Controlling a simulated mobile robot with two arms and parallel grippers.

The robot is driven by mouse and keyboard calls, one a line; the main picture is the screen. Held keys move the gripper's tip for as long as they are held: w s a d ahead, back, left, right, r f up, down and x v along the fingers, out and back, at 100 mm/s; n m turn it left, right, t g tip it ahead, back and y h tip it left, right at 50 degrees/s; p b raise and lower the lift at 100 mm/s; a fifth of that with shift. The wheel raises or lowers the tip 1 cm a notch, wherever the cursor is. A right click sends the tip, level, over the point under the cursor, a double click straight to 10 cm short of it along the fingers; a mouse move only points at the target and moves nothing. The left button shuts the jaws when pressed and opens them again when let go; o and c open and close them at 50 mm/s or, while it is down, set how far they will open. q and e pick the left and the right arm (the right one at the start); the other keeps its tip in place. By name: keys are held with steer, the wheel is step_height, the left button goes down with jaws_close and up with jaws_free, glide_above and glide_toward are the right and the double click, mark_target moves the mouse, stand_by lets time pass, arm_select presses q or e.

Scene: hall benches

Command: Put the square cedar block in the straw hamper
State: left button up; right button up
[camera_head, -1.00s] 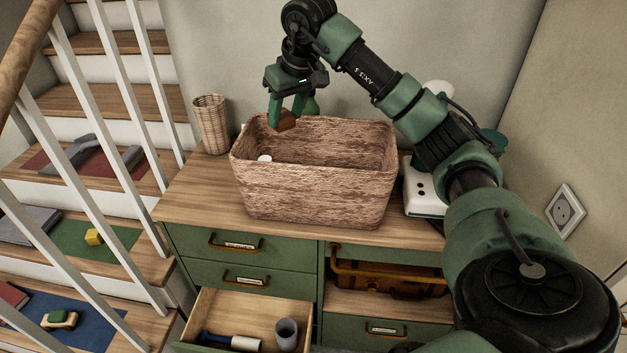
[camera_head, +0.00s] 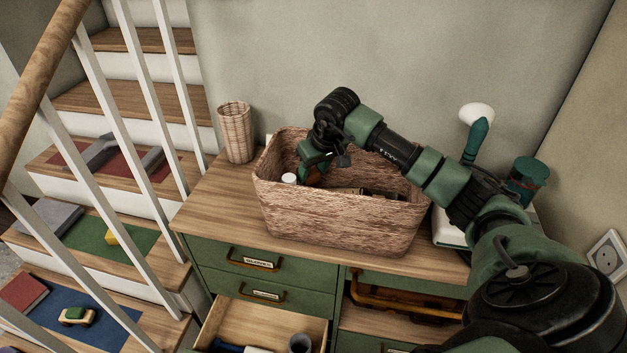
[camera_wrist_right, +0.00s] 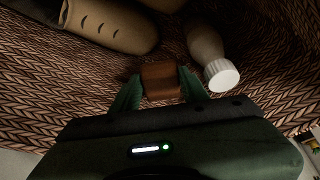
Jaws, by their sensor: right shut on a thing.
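The straw hamper (camera_head: 340,224) is a woven, open-topped box on the wooden top of a green cabinet. My right gripper (camera_head: 314,176) reaches down inside it, near its left end. In the right wrist view the gripper (camera_wrist_right: 158,88) is shut on the square cedar block (camera_wrist_right: 159,78), a small reddish-brown piece held between the green fingertips. In the head view the block is mostly hidden by the gripper. A white-capped bottle (camera_wrist_right: 212,62) lies just right of the block, and a tan rounded thing (camera_wrist_right: 112,24) lies beyond it. My left gripper is not in view.
A tall wicker basket (camera_head: 236,134) stands left of the hamper. A white device (camera_head: 450,226) and a teal canister (camera_head: 527,178) stand to the right. An open drawer (camera_head: 262,318) juts out below. Stairs with a white railing (camera_head: 150,150) rise on the left.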

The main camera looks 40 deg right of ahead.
mark_target(314, 183)
steer(key=shift+s+f, duration=0.1)
steer(key=shift+f, duration=0.4)
step_height(314, 183, down, 3)
steer(key=shift+f+p, duration=0.15)
steer(key=shift+p, duration=0.35)
steer(key=shift+f, duration=0.15)
steer(key=shift+f+b, duration=0.2)
steer(key=shift+b, duration=0.15)
steer(key=o, duration=1)
steer(key=shift+o, duration=0.2)
steer(key=shift+r, duration=0.15)
